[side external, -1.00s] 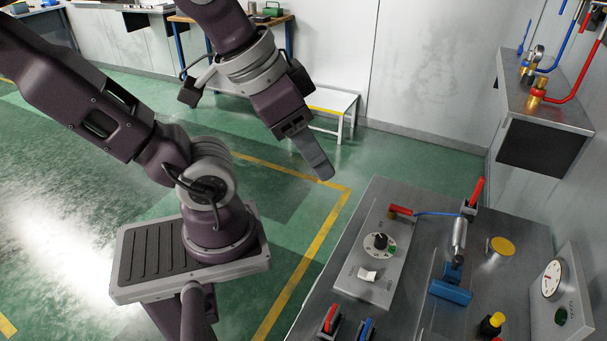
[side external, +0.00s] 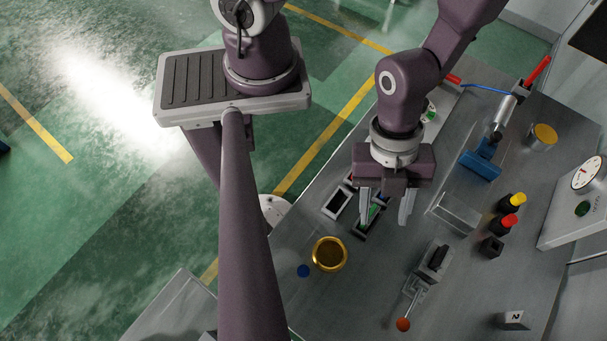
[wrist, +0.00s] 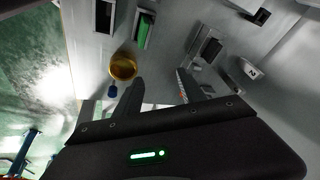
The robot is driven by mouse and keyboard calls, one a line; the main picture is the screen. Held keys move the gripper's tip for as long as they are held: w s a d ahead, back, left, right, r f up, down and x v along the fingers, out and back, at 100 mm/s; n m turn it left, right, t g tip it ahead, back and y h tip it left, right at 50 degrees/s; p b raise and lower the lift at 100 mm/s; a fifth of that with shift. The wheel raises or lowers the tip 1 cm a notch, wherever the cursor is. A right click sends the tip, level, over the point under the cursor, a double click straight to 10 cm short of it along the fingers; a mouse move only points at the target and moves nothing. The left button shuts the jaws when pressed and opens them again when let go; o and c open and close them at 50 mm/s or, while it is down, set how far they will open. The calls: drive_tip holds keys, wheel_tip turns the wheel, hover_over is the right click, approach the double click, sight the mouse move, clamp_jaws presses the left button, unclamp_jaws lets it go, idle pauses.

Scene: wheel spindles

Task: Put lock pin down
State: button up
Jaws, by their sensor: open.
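My gripper (side external: 384,221) is open above the grey bench, its fingers pointing down and apart. In the wrist view, the two fingertips (wrist: 158,77) are spread with nothing held between them. I cannot tell for certain which part is the lock pin. Near the left finger is a dark slotted holder with a green piece (side external: 373,213), also seen in the wrist view (wrist: 145,30).
A blue block (side external: 480,165), yellow and red knobs (side external: 512,210) and a gauge box (side external: 580,205) stand to the right. The bench front is mostly clear.

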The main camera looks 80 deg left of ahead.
sight(304, 272)
drive_tip(key=s+d+f+m+g, duration=0.1)
drive_tip(key=s+f, duration=0.1)
drive_tip(key=s, duration=0.2)
drive_tip(key=s+d+f+m+g+h, duration=0.1)
drive_tip(key=s+f, duration=0.1)
drive_tip(key=s, duration=0.2)
drive_tip(key=s+d+f+m+g, duration=0.1)
drive_tip(key=s+f+m+g, duration=0.1)
drive_tip(key=s, duration=0.2)
drive_tip(key=shift+s+f, duration=0.3)
drive_tip(key=shift+s, duration=0.1)
drive_tip(key=x, duration=0.6)
drive_tip(key=shift+w+d+f, duration=0.1)
drive_tip(key=shift+d+f, duration=0.05)
drive_tip(key=shift+f, duration=0.05)
clamp_jaws()
